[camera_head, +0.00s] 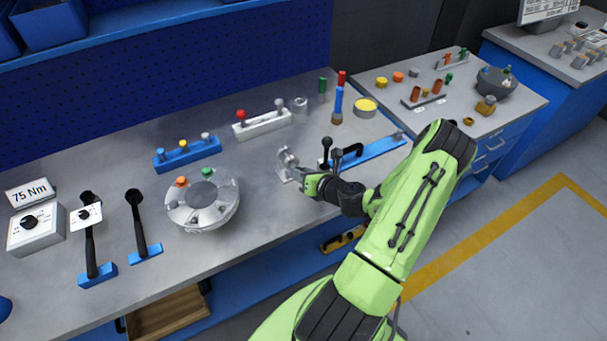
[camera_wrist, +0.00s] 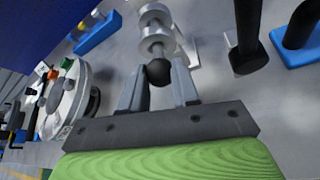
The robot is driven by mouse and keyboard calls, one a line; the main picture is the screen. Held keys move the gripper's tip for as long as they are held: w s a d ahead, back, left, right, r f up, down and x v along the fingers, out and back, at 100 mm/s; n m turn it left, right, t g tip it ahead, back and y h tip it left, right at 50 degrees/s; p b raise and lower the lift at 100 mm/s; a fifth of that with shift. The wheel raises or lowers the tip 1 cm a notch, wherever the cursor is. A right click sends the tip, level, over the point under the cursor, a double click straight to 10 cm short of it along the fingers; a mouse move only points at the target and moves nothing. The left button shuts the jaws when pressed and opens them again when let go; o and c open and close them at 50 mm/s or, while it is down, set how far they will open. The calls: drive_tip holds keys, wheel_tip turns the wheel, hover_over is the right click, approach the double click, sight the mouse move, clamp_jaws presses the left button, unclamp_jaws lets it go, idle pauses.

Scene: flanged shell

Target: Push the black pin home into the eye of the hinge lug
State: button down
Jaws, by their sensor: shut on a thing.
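The silver hinge lug (camera_head: 287,158) stands on the bench just beyond my gripper (camera_head: 299,176), with its base plate on the bench top. In the wrist view the lug (camera_wrist: 155,20) shows as round metal rings directly ahead of my fingers. The black pin (camera_wrist: 159,73) shows as a round black head between the fingertips of my gripper (camera_wrist: 159,88), which is shut on it. The head sits right in front of the nearest ring of the lug.
A round flanged shell (camera_head: 203,203) lies to the left. A white block with knobs (camera_head: 262,124) and a blue block with pegs (camera_head: 187,154) stand behind. Bare bench lies between shell and lug.

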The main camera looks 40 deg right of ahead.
drive_tip(key=shift+w+d+p, duration=0.25)
drive_tip(key=shift+w+p, duration=0.3)
drive_tip(key=shift+w, duration=0.4)
drive_tip(key=c, duration=0.8)
unclamp_jaws()
drive_tip(key=shift+o, duration=0.2)
drive_tip(key=shift+s, duration=0.15)
drive_tip(key=p+v, duration=0.3)
drive_tip(key=v, duration=1.2)
drive_tip(key=shift+s+r+p, duration=0.2)
drive_tip(key=shift+r+p, duration=0.1)
